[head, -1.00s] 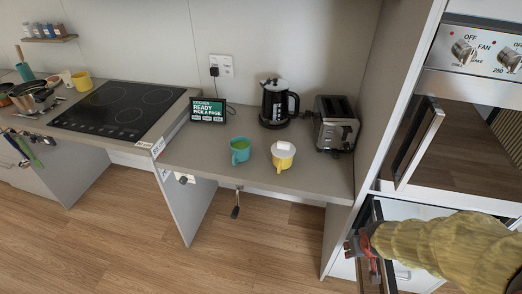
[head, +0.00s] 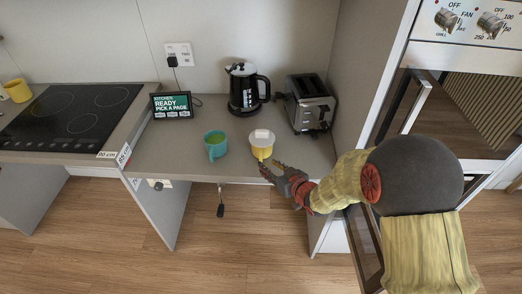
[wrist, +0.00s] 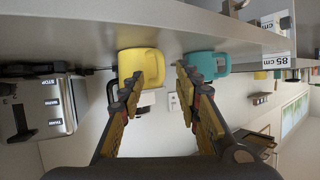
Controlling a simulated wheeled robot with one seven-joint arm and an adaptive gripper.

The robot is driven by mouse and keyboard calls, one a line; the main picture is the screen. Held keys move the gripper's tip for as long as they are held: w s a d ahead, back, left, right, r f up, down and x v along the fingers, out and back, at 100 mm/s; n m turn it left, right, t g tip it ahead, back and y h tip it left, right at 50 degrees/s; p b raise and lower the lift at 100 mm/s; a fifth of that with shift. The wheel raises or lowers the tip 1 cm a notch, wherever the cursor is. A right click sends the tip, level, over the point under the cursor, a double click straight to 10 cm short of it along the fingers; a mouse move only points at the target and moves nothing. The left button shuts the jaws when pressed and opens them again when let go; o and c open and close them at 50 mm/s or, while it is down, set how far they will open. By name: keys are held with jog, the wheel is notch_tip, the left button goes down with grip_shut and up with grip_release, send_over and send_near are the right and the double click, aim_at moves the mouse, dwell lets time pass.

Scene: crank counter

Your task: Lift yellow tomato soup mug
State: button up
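The yellow mug (head: 262,152) stands upright on the counter, with a white top or lid that has a small pale block on it. In the wrist view, which is upside down, the yellow mug (wrist: 140,62) shows with its handle facing me, beyond the left finger. My gripper (head: 272,172) is at the counter's front edge, just in front of and slightly below the mug. The wrist view shows my gripper (wrist: 160,78) open with nothing between the fingers. I cannot tell whether a fingertip touches the mug.
A teal mug (head: 215,146) stands left of the yellow mug. Behind are a black kettle (head: 246,90) and a toaster (head: 311,103); a tablet display (head: 171,105) stands at the left. A tall oven cabinet (head: 375,60) bounds the right. Another yellow mug (head: 18,91) is by the hob.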

aim_at(262, 149)
jog(key=b+x, duration=0.1)
jog(key=x, duration=0.3)
jog(key=shift+w+a+f+b, duration=0.1)
jog(key=shift+f+b, duration=0.15)
jog(key=shift+b, duration=0.15)
jog(key=shift+w+a, duration=0.1)
jog(key=shift+w, duration=0.15)
jog(key=shift+c, duration=0.2)
jog(key=c, duration=0.7)
grip_shut()
jog(key=shift+r, duration=0.1)
